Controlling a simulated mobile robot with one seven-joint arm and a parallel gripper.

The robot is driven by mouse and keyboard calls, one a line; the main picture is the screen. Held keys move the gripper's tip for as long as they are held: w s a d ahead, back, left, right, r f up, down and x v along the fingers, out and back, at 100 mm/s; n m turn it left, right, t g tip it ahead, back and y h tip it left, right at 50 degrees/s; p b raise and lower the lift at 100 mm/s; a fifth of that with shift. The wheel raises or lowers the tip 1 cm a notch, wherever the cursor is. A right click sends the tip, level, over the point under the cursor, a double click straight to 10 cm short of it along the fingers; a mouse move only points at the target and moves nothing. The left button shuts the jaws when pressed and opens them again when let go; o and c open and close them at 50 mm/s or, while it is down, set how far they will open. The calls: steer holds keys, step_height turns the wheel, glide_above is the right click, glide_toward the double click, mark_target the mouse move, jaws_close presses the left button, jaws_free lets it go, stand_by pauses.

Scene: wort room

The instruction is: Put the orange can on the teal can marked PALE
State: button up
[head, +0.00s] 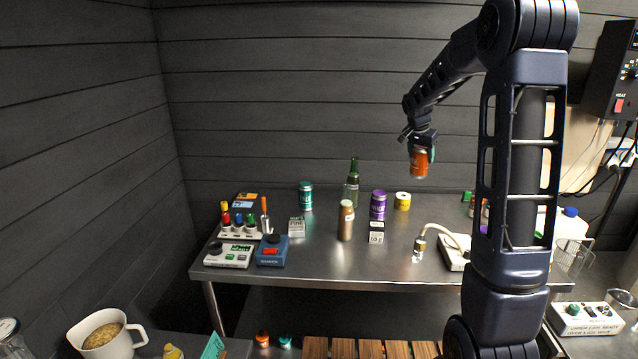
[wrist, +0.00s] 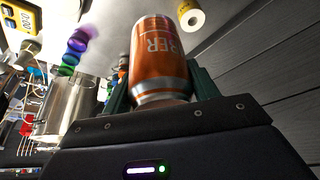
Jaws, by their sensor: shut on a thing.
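My gripper (head: 423,146) is shut on the orange can (head: 419,165) and holds it upright in the air above the right part of the steel table. In the wrist view the orange can (wrist: 160,50) sits between the two fingers and shows the letters "BER". The teal can (head: 305,195) stands upright on the table, back left of the middle, well to the left of and below my gripper. Its top looks clear. Its lettering is too small to read here.
A green bottle (head: 352,183), brown bottle (head: 345,220), purple can (head: 378,205) and yellow roll (head: 402,200) stand between the teal can and my gripper's side. The table's middle front is clear.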

steer(key=w+a+r+n+y, duration=0.1)
steer(key=w+a+r+n, duration=0.2)
steer(key=a, duration=0.7)
steer(key=w+a+r+n, duration=0.1)
steer(key=w+a+r, duration=0.2)
steer(key=w+a, duration=0.5)
steer(key=s+a+r+n+y, duration=0.1)
steer(key=a+r+n, duration=0.1)
steer(key=a, duration=1)
steer(key=s+a+r+n+y, duration=0.1)
steer(key=a+r+n, duration=0.1)
steer(key=a, duration=1.1)
steer(key=shift+t, duration=0.5)
steer(key=f, duration=1.8)
steer(key=shift+w+f, duration=0.25)
steer(key=shift+f, duration=0.15)
steer(key=shift+f, duration=0.1)
steer(key=o, duration=1.2)
